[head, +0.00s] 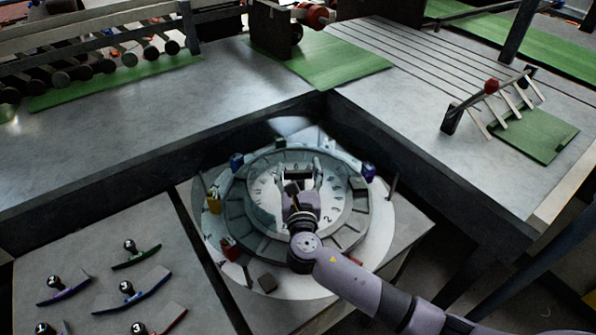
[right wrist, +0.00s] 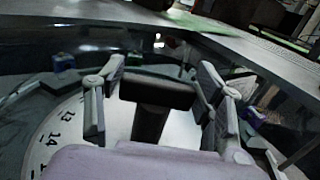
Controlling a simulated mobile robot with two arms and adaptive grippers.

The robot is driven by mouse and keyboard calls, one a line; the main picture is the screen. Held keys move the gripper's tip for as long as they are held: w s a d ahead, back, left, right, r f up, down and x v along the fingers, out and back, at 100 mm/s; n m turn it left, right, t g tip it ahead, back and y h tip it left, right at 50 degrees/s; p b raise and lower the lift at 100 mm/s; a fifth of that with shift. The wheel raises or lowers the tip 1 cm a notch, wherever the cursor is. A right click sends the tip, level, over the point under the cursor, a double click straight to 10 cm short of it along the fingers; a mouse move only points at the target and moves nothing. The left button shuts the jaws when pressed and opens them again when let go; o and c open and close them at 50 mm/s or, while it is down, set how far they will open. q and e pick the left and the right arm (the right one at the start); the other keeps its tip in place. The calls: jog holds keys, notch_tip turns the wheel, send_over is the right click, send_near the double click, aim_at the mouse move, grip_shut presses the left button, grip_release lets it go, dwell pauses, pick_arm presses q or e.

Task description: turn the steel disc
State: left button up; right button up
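The steel disc (head: 338,212) is a pale round dial with numbers, set in the middle of a wider segmented ring. Part of its numbered face also shows in the right wrist view (right wrist: 58,140). My right gripper (head: 302,177) is over the disc, with its fingers apart. In the right wrist view its fingers (right wrist: 158,88) stand on either side of a dark T-shaped handle (right wrist: 157,93). Whether a finger touches the handle is unclear. My arm hides part of the disc. My left gripper is not in view.
A segmented ring (head: 240,215) with small coloured blocks surrounds the disc. Thin upright posts (head: 392,186) stand near its rim. A dark-edged bench (head: 420,150) bends round behind. A lower table (head: 80,235) at left holds several curved coloured pieces with black knobs.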

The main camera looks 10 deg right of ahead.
jog(key=o, duration=0.3)
jog(key=shift+o, duration=0.2)
jog(key=s, duration=0.4)
jog(key=s+a, duration=0.1)
jog(key=s, duration=0.3)
jog(key=s+a, duration=0.1)
jog(key=s, duration=0.3)
jog(key=shift+c, duration=0.5)
